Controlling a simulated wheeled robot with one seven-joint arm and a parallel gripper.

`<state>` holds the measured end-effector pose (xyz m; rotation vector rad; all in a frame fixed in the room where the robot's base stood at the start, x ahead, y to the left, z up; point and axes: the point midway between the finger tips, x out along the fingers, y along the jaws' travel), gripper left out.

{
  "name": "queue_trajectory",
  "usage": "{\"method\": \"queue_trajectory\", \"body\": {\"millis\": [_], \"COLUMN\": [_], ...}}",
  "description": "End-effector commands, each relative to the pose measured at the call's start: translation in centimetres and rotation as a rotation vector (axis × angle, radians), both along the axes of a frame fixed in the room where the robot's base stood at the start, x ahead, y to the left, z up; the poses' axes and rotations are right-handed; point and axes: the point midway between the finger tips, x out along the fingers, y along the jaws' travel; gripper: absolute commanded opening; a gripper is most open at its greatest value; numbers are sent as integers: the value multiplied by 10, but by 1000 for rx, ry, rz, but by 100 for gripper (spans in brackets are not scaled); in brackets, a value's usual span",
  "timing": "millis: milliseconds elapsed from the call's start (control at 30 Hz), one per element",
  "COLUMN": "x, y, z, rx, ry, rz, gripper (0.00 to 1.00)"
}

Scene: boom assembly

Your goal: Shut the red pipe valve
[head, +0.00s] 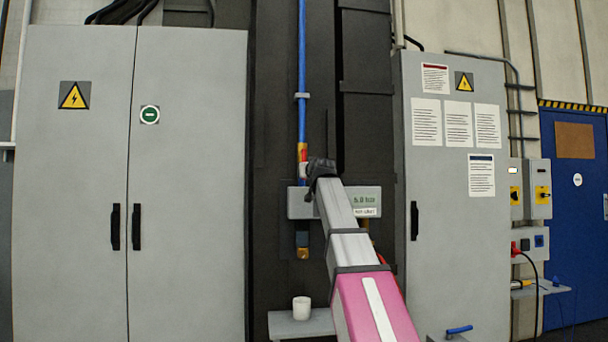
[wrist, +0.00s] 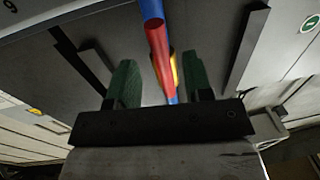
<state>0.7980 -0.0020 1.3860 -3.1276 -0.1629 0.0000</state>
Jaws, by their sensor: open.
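A vertical blue pipe (head: 302,70) runs down the dark column. A red and yellow part (head: 302,152) is on it, just above and left of my gripper. In the wrist view the red part (wrist: 161,57) shows as a long bar between my fingers, with blue at both ends and yellow beside it. I cannot tell whether it is the valve's handle or a pipe section. My gripper (wrist: 160,88) is open, its green fingers on either side of the red part, with gaps showing. In the head view my gripper's fingers are hard to make out.
A grey box with a bar reading (head: 367,196) is behind my arm. A white cup (head: 302,308) stands on a small shelf (head: 285,327) below. Grey cabinets flank the column, left (head: 70,200) and right (head: 455,240). A blue handle (head: 459,329) is at the bottom right.

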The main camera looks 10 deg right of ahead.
Motion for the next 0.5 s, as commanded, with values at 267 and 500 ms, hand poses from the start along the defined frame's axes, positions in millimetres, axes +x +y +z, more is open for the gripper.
{"method": "queue_trajectory", "body": {"millis": [267, 500], "x": [42, 45], "y": [4, 5], "z": [1, 0], "rx": [0, 0], "ry": [0, 0], "rz": [0, 0], "gripper": [46, 46]}}
